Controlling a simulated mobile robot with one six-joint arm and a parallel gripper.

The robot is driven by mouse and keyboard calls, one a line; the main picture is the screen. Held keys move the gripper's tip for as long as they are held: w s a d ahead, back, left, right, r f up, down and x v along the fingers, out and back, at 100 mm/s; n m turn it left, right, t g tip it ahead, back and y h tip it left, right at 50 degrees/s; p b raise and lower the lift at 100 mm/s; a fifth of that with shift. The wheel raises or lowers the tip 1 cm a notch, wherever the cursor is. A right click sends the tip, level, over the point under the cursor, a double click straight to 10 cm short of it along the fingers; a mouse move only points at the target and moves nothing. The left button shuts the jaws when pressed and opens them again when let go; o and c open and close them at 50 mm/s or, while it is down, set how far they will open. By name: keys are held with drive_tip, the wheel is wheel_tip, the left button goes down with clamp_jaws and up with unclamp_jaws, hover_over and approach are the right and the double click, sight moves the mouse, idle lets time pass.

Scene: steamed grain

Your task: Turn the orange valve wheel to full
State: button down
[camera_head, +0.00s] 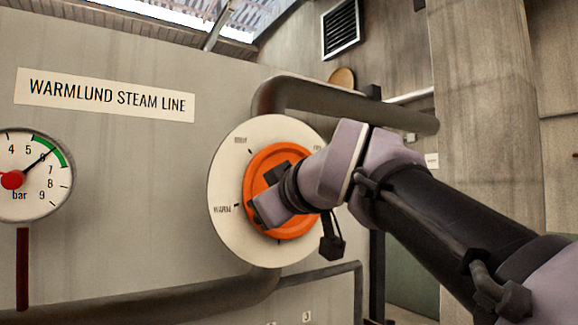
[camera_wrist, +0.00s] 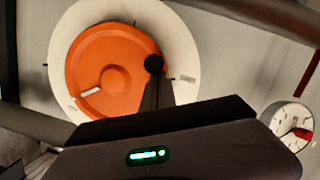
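The orange valve wheel (camera_head: 254,166) is mounted on a round white dial plate (camera_head: 226,172) in the head view. The plate's left label reads WARM; a label at the top and one at the upper right are too small to read surely. My gripper (camera_head: 270,190) is in front of the wheel and hides much of it. In the wrist view the wheel (camera_wrist: 112,55) has a pale mark and a dark round knob (camera_wrist: 153,64) near its right rim. A dark tapered finger reaches up to the knob. Whether the fingers are closed on it is hidden.
A pressure gauge (camera_head: 38,190) on the left has its needle near the green band. A sign (camera_head: 105,95) reads WARMLUND STEAM LINE. A thick pipe (camera_head: 350,102) runs above the plate and another (camera_head: 150,303) below. Free wall lies between gauge and plate.

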drive_tip(key=shift+w+d+f+n+b, duration=0.1)
drive_tip(key=shift+f+n+b, duration=0.5)
drive_tip(key=shift+b, duration=0.05)
idle(0.4)
